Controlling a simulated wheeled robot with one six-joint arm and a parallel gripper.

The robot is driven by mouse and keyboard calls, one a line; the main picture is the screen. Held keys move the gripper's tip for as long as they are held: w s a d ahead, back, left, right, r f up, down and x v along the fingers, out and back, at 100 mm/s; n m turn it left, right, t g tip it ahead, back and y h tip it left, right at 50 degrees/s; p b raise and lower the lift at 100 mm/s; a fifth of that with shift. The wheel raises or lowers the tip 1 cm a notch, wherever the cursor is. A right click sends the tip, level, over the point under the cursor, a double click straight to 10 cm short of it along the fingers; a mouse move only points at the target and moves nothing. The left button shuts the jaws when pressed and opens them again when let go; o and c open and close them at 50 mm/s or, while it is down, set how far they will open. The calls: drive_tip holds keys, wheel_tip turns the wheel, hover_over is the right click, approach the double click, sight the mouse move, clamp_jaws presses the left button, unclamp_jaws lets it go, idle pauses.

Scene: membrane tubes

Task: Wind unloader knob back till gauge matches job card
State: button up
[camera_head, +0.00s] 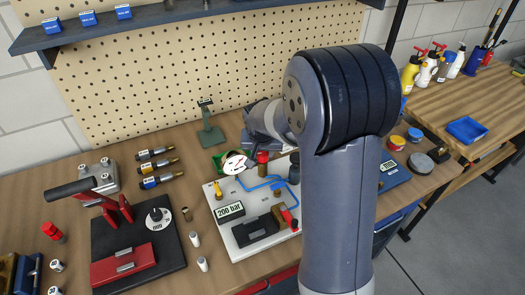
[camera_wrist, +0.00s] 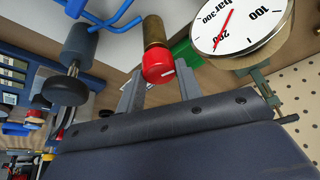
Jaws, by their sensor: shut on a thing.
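The unloader knob is a red cap on a brass body (camera_wrist: 158,65); in the head view the red knob (camera_head: 262,157) stands at the back of the white board (camera_head: 225,189). My gripper (camera_wrist: 160,82) has its two grey fingers on either side of the red cap and is shut on it. In the head view my arm hides most of the gripper. The round white gauge (camera_wrist: 240,25) is upside down in the wrist view and partly cut off. Its red needle points near 200, seemingly slightly to the 300 side. The job card (camera_head: 229,211) reads 200 bar.
Blue pipework (camera_head: 262,184) runs beside the knob, and a dark cylinder (camera_wrist: 80,45) stands to its left in the wrist view. A green stand (camera_head: 210,128) is behind the board. A black press fixture (camera_head: 120,225) and several loose fittings lie to the left.

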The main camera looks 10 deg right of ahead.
drive_tip(key=o, duration=1)
drive_tip(key=shift+r, duration=0.15)
drive_tip(key=b+v, duration=0.1)
drive_tip(key=v, duration=0.9)
drive_tip(key=shift+s+r, duration=0.2)
drive_tip(key=p+x, duration=0.1)
drive_tip(key=x, duration=1)
drive_tip(key=shift+r+m, duration=0.1)
drive_tip(key=shift+m, duration=0.3)
